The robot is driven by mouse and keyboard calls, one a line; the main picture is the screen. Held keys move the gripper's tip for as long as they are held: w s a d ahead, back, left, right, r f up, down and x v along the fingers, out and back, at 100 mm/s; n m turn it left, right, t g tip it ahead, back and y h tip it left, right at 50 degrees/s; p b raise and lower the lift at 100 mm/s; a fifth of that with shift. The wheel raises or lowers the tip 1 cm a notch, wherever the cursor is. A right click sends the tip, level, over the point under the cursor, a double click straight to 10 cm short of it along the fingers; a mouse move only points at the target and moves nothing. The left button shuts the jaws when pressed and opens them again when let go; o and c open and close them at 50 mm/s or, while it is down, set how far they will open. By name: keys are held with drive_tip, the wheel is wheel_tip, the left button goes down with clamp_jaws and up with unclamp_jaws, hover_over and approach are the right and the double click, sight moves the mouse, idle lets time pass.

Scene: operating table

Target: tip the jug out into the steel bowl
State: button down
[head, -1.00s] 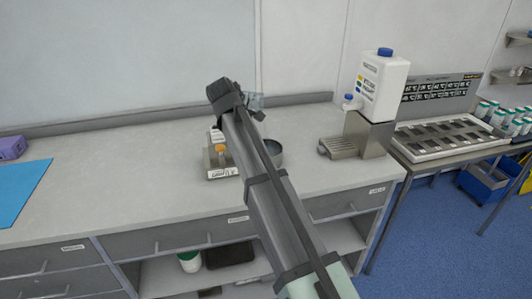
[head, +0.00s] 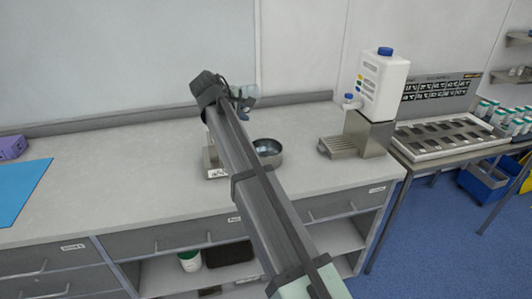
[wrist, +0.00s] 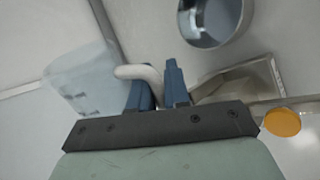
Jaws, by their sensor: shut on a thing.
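The clear jug (head: 246,91) is held up above the bench, partly hidden behind my arm in the head view. In the wrist view the jug (wrist: 85,80) is at the left, with its pale handle (wrist: 140,74) between the blue fingers of my gripper (wrist: 157,84). My gripper (head: 241,106) is shut on this handle. The jug looks tilted in the head view; its contents cannot be made out. The round steel bowl (head: 275,160) stands on the bench below and right of the jug. The wrist view shows the bowl (wrist: 236,28) at the top, apart from the jug.
A steel stand (head: 209,160) is left of the bowl, mostly behind my arm; an orange cap (wrist: 282,123) shows near it. A white canister (head: 383,88) on a steel dispenser (head: 368,136) stands to the right. The left bench top (head: 110,170) is clear beside a blue mat (head: 22,190).

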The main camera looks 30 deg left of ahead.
sight(248, 92)
drive_tip(key=h, duration=0.1)
drive_tip(key=r+n+h, duration=0.1)
drive_tip(key=shift+d+t+h, duration=0.1)
drive_tip(key=shift+t+h, duration=0.2)
drive_tip(key=shift+t, duration=0.1)
drive_tip(key=r+n+t+h, duration=0.1)
drive_tip(key=r+h, duration=0.1)
drive_tip(key=r+n+h+b, duration=0.1)
drive_tip(key=r, duration=0.1)
drive_tip(key=r+n+t+h+b, duration=0.1)
drive_tip(key=r+n+h, duration=0.1)
drive_tip(key=shift+a+r+t+h, duration=0.1)
drive_tip(key=shift+a+t+h, duration=0.2)
drive_tip(key=shift+a, duration=0.05)
drive_tip(key=shift+s+a+r+n+t+h, duration=0.15)
drive_tip(key=shift+a+r+n+t+h, duration=0.05)
drive_tip(key=shift+a+n+t+h, duration=0.25)
drive_tip(key=shift+s+a+r+n+t+h, duration=0.1)
drive_tip(key=shift+a+r+n+t+h, duration=0.1)
drive_tip(key=shift+n+t+h, duration=0.25)
drive_tip(key=shift+w+a, duration=0.25)
drive_tip(key=shift+a, duration=0.05)
